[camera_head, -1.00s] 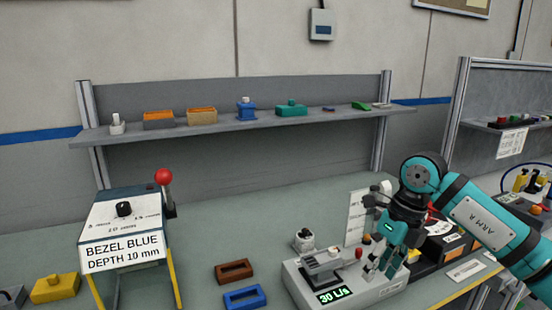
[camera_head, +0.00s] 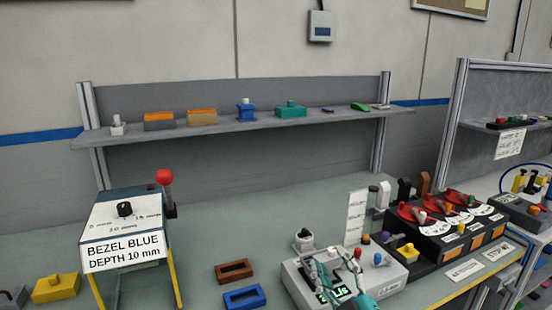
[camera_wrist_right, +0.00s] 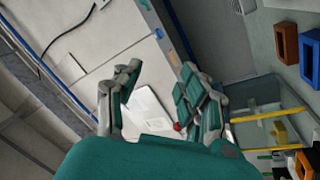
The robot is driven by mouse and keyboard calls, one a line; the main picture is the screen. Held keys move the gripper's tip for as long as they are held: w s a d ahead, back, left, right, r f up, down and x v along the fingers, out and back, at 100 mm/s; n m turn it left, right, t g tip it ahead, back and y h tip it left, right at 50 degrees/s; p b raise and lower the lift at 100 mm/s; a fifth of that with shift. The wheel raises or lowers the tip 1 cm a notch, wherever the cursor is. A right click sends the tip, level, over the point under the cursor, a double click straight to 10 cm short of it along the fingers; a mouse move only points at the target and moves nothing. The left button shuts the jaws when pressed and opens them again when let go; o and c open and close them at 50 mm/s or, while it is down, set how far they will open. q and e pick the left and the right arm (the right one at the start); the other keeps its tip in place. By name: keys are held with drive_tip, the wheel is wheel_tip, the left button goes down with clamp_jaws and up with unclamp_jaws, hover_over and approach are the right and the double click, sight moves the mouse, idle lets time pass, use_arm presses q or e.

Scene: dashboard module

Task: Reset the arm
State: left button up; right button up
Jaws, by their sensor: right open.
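My right gripper (camera_head: 325,272) is low in the head view, in front of the grey module box (camera_head: 388,291) and covering part of its green display. In the right wrist view my right gripper (camera_wrist_right: 160,75) has its two teal fingers spread, with nothing between them. Only a little of my right arm shows, at the bottom edge of the head view. My left gripper is not in view.
A sign station (camera_head: 125,225) with a red-knobbed lever (camera_head: 164,177) stands left. A brown frame (camera_head: 235,270) and a blue frame (camera_head: 244,297) lie between it and the grey box. A black dial unit (camera_head: 432,247) stands right.

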drive_tip(key=s+d+f+m+g+h, duration=0.3)
drive_tip(key=s+d+f+m+g, duration=0.1)
drive_tip(key=f, duration=0.4)
drive_tip(key=s+d+f+m+g+h, duration=0.3)
drive_tip(key=s+d+f, duration=0.1)
drive_tip(key=f, duration=0.5)
drive_tip(key=s+d+f+m+g, duration=0.1)
drive_tip(key=s+f+g, duration=0.45)
drive_tip(key=s, duration=0.45)
drive_tip(key=s+f+m+g, duration=0.2)
drive_tip(key=s+f+g, duration=0.2)
drive_tip(key=s+f, duration=0.45)
drive_tip(key=s+f+g, duration=0.1)
drive_tip(key=s+f, duration=0.1)
drive_tip(key=f, duration=1)
drive_tip(key=s+f, duration=0.2)
drive_tip(key=f, duration=1.1)
drive_tip(key=s+d+f+g, duration=0.1)
drive_tip(key=s+d+f, duration=0.2)
drive_tip(key=s+f, duration=1.2)
drive_tip(key=shift+s+d+n, duration=0.2)
drive_tip(key=shift+s+n, duration=0.1)
drive_tip(key=shift+s, duration=0.15)
